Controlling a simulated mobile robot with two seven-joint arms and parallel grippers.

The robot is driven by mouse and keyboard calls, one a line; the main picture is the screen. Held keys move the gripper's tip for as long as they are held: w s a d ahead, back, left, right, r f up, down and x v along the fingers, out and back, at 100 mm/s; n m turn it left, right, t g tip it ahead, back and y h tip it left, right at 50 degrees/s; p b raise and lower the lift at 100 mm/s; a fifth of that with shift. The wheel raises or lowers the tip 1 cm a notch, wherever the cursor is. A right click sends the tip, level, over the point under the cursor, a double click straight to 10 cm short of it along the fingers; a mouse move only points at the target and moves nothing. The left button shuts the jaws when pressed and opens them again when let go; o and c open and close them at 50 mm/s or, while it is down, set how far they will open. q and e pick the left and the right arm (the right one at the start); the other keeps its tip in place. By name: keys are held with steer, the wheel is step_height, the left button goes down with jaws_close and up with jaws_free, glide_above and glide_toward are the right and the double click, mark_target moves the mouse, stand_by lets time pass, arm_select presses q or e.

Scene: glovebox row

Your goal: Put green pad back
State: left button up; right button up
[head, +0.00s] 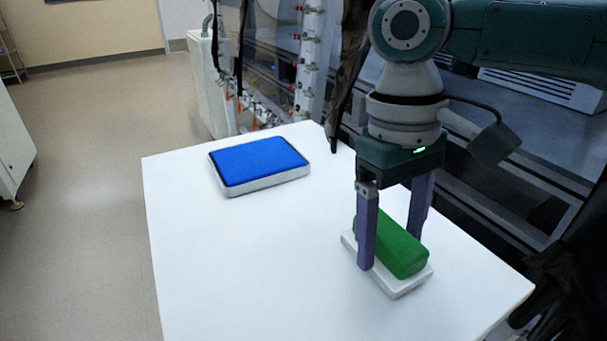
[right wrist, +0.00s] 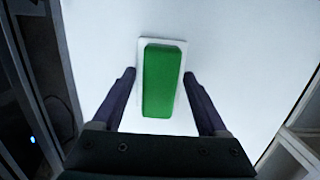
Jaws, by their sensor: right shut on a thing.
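The green pad (head: 405,249) is a long block with rounded edges. It sits over a thin white base (head: 402,288) on the near right of the white table. In the right wrist view the green pad (right wrist: 161,80) lies lengthwise, with the white base (right wrist: 171,42) showing around its edge. My right gripper (head: 390,252) points straight down, one purple finger on each side of the pad, shut on it. The fingers also show in the right wrist view (right wrist: 158,78). Whether the pad touches the base is hard to tell. My left gripper is not in view.
A blue pad (head: 260,160) lies in a shallow light-grey tray (head: 268,183) at the back left of the white table (head: 250,270). The table is clear between tray and base. Glovebox fronts stand close behind and to the right. Open floor (head: 85,150) lies left.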

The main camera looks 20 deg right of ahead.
steer(key=o, duration=1.3)
steer(key=shift+c, duration=0.2)
